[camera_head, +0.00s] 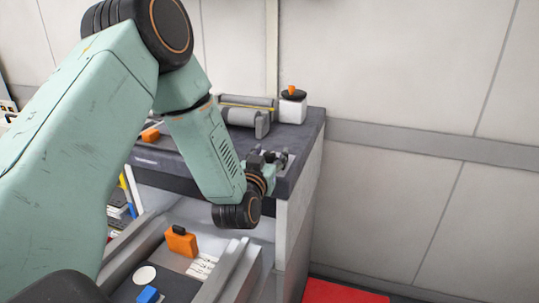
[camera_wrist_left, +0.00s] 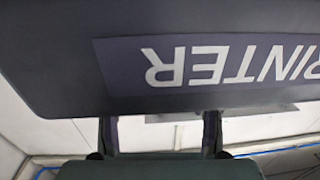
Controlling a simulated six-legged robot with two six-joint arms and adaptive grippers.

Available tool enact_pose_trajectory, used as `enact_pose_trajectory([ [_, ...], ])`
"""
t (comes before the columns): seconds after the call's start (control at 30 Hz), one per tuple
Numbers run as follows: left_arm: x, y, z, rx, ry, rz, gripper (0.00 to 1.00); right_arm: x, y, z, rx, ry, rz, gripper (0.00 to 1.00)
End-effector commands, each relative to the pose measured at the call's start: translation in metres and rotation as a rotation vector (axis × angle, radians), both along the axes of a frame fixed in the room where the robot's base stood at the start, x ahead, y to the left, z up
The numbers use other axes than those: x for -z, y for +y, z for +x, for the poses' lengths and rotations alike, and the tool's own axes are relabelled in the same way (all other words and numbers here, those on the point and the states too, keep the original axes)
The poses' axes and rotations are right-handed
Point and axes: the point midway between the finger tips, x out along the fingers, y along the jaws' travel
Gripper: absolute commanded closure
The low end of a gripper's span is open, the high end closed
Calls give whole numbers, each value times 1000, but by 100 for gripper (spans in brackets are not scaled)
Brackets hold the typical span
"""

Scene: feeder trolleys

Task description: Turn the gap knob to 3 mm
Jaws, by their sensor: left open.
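A white block with a black disc and an orange grip on top (camera_head: 292,93) stands at the back right corner of the dark machine; it looks like the gap knob, but no scale or mm marks can be read. My left gripper (camera_head: 272,158) is at the machine's right front edge, in front of and below this knob and apart from it. In the left wrist view its two fingers (camera_wrist_left: 160,122) are spread with nothing between them. The knob is not in that view. My right gripper is not in view.
The dark machine top (camera_head: 305,128) carries grey rollers (camera_head: 245,115) beside the knob. A dark panel lettered "RINTER" upside down (camera_wrist_left: 230,65) fills the upper wrist view. Below are a trolley with an orange block (camera_head: 181,242) and a red mat (camera_head: 340,292).

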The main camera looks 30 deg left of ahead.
Motion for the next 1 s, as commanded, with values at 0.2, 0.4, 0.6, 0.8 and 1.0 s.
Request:
enact_pose_trajectory([
  [0.2,0,0,0,0,0,0,60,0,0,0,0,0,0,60],
  [0.4,0,0,0,0,0,0,77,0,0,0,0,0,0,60],
  [0.6,0,0,0,0,0,0,94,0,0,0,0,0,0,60],
  [0.8,0,0,0,5,0,-1,100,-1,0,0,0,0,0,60],
  [1.0,-2,2,0,71,3,-5,100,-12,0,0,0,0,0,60],
])
